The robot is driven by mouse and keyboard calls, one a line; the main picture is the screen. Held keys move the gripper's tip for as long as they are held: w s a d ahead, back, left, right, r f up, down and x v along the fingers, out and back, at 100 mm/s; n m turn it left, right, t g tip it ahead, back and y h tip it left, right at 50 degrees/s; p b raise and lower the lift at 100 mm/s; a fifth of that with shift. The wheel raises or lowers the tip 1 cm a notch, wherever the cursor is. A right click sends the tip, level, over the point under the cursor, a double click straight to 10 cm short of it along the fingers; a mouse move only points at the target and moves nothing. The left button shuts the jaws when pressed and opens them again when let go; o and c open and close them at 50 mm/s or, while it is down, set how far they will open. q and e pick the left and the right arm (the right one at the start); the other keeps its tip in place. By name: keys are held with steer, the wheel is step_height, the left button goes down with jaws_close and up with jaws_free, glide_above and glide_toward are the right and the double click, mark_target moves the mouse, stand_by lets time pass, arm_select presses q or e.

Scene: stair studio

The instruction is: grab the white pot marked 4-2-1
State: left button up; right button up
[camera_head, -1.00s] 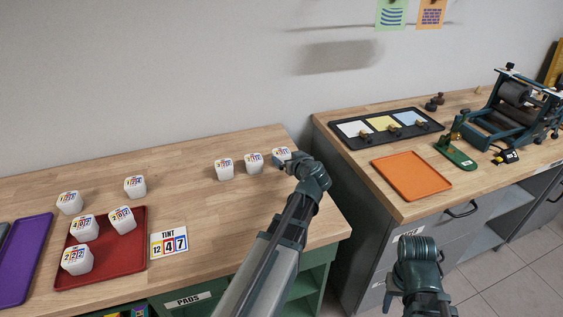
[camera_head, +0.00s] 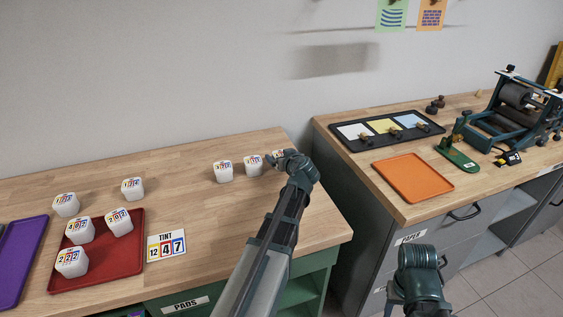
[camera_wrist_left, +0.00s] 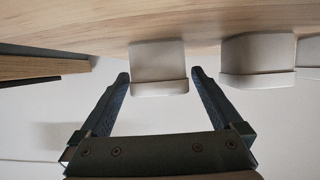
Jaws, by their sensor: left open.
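Three white pots with coloured number labels stand in a row near the table's back right: a left one (camera_head: 223,172), a middle one (camera_head: 253,166) and a right one (camera_head: 277,154). Their digits are too small to read surely, so I cannot tell which is 4-2-1. My left gripper (camera_head: 284,160) is at the right pot and partly hides it. In the left wrist view my open gripper (camera_wrist_left: 160,77) has one pot (camera_wrist_left: 158,62) between its fingertips, with gaps on both sides. Another pot (camera_wrist_left: 258,58) stands beside it. My right arm shows at lower right; its fingers do not.
Several more white pots stand at the left, some on a red tray (camera_head: 127,262). A tint card (camera_head: 166,245) reads 12 4 7. A purple tray (camera_head: 22,262) lies at the far left. The right counter holds an orange tray (camera_head: 412,178) and a press (camera_head: 515,105).

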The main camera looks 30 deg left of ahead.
arm_select(q)
steer(key=c, duration=1.4)
steer(key=shift+r, duration=0.1)
arm_select(e)
steer(key=shift+r, duration=0.1)
